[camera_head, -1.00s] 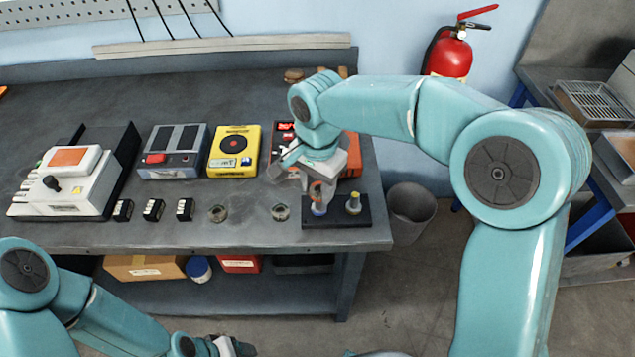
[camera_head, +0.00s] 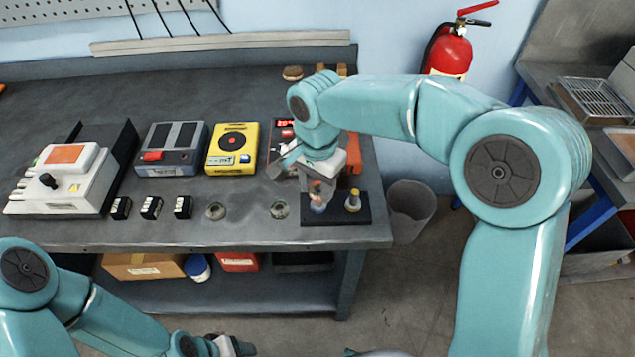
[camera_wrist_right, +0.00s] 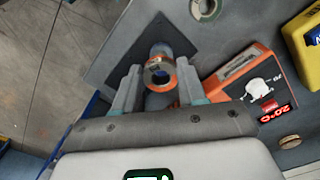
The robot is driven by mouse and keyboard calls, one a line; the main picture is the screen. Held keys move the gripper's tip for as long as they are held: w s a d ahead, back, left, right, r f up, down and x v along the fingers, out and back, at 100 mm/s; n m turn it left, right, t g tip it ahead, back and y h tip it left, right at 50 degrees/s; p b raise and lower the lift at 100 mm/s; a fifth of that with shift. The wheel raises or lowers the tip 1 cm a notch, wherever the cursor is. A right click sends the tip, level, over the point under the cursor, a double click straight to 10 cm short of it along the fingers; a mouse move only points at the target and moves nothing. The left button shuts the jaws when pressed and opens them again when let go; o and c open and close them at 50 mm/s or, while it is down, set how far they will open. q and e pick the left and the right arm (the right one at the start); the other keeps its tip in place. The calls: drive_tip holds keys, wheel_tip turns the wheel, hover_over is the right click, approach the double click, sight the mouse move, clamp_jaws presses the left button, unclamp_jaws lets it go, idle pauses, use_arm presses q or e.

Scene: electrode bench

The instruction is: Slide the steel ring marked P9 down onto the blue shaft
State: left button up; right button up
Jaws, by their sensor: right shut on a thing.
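My right gripper (camera_head: 318,187) is over the black base plate (camera_head: 338,219) at the bench's front right. In the right wrist view its fingers (camera_wrist_right: 160,90) are shut on an orange and grey ring (camera_wrist_right: 158,76); I cannot read its mark. The blue shaft (camera_head: 318,207) shows just below the gripper in the head view, mostly hidden. I cannot tell whether the ring is around the shaft or above its tip. A yellow-topped shaft (camera_head: 353,202) stands to the right on the same plate. My left gripper (camera_head: 235,347) is low at the bottom edge, its jaws unclear.
Two loose rings lie on the bench, one nearer the plate (camera_head: 279,210) and one farther left (camera_head: 216,211). An orange device with a red display (camera_head: 285,130) stands behind my right gripper. A yellow device (camera_head: 233,148) is left of it. A bin (camera_head: 410,210) stands beside the bench.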

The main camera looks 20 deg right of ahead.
drive_tip(key=shift+f+b, duration=0.5)
drive_tip(key=shift+f, duration=0.25)
drive_tip(key=o, duration=1.6)
wheel_tip(320, 180, up, 7)
drive_tip(key=p, duration=0.5)
drive_tip(key=shift+r+p, duration=0.1)
drive_tip(key=shift+p, duration=0.3)
